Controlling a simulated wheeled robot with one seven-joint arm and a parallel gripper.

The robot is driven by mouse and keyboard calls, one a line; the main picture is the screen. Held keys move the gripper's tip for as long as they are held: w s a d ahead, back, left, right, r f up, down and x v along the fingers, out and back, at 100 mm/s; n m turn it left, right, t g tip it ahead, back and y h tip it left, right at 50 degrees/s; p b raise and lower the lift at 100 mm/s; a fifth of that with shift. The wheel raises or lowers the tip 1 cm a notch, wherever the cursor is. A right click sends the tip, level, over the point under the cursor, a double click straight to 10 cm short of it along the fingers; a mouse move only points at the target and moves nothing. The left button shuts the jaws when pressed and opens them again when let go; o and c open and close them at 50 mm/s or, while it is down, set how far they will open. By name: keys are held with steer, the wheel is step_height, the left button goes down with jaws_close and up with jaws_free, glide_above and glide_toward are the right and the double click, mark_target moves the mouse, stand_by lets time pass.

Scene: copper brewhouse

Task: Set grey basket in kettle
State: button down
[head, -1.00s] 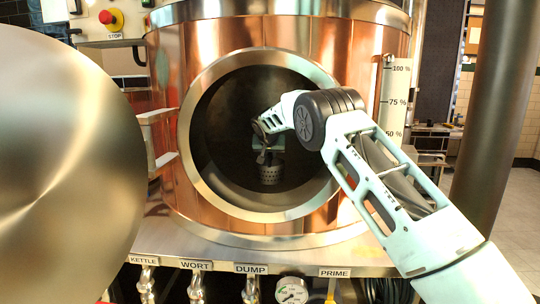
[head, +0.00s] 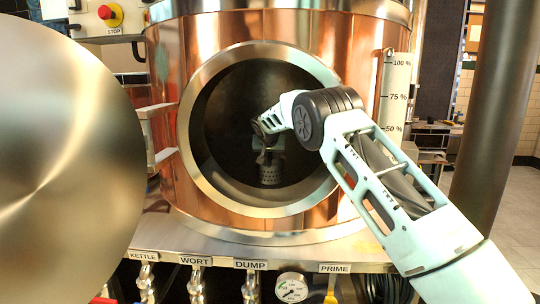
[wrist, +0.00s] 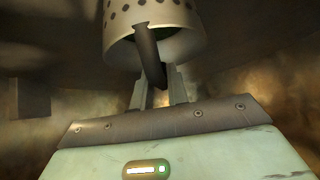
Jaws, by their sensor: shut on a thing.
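The copper kettle (head: 310,45) stands ahead with its round steel-rimmed opening (head: 190,130) uncovered. My arm reaches in through the opening from the right. My gripper (head: 267,153) is inside the kettle, shut on the dark handle (wrist: 149,55) of the grey basket. The grey perforated basket (head: 271,175) hangs upright below the gripper, in the lower middle of the opening. In the wrist view the basket (wrist: 155,15) shows at the top, with its rim and dark holes. Whether its base touches the kettle floor is hard to tell in the shadow.
The large round steel door (head: 60,160) is swung open at the left. Valves labelled kettle, wort and dump, and a pressure gauge (head: 291,288), sit below the ledge. A percent scale (head: 397,95) is right of the opening, close to my arm. A red stop button (head: 105,12) is upper left.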

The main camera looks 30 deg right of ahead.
mark_target(269, 155)
steer(key=shift+f, duration=0.2)
steer(key=shift+f+b, duration=0.55)
steer(key=shift+f, duration=0.1)
steer(key=shift+f, duration=0.3)
stand_by(0.4)
steer(key=c, duration=1.3)
jaws_free()
steer(key=shift+b+v, duration=1.05)
steer(key=shift+v, duration=1.8)
steer(key=shift+s+r, duration=0.1)
steer(key=shift+a, duration=0.1)
